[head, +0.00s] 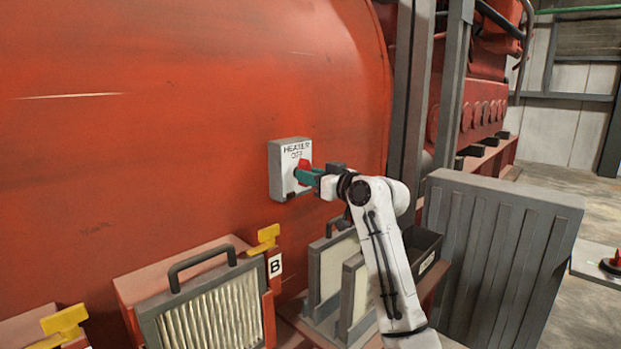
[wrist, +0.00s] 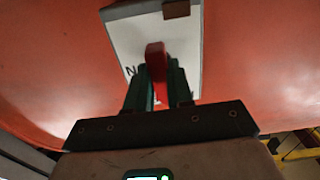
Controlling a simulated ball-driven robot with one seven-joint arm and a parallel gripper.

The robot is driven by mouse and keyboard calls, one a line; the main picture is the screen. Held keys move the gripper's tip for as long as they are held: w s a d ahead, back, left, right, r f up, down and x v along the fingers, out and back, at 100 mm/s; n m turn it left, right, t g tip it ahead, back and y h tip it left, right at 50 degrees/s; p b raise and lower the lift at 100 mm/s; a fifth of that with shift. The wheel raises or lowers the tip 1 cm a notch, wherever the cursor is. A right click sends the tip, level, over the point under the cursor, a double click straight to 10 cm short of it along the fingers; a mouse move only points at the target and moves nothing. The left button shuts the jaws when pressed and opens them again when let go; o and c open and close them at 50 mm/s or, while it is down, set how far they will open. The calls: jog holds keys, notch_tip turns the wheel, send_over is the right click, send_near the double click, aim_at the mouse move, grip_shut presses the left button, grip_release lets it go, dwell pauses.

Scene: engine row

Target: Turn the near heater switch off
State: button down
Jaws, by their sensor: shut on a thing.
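The heater switch is a grey box with a white face plate (head: 290,156) lettered "HEATER" and "OFF", fixed to the big red curved housing. Its red handle (head: 304,167) sits near the middle of the plate. My gripper (head: 303,174) reaches it from the right, with its green fingers at the plate. In the wrist view, the two green fingers of my gripper (wrist: 156,75) are shut on the red handle (wrist: 155,60). The white plate (wrist: 132,38) shows behind, with part of an "N" beside the left finger. The fingers hide the lower part of the handle.
The red housing (head: 180,120) fills the left and centre. Below stand a handled filter panel (head: 215,310), yellow latches (head: 264,239), a "B" tag (head: 275,265) and upright filters (head: 333,265). A grey ribbed panel (head: 495,250) stands right of my arm; open floor lies beyond.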

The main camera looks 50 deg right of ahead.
jog(key=shift+w+a, duration=0.1)
jog(key=c, duration=1)
grip_release()
jog(key=s, duration=1)
jog(key=shift+s, duration=0.4)
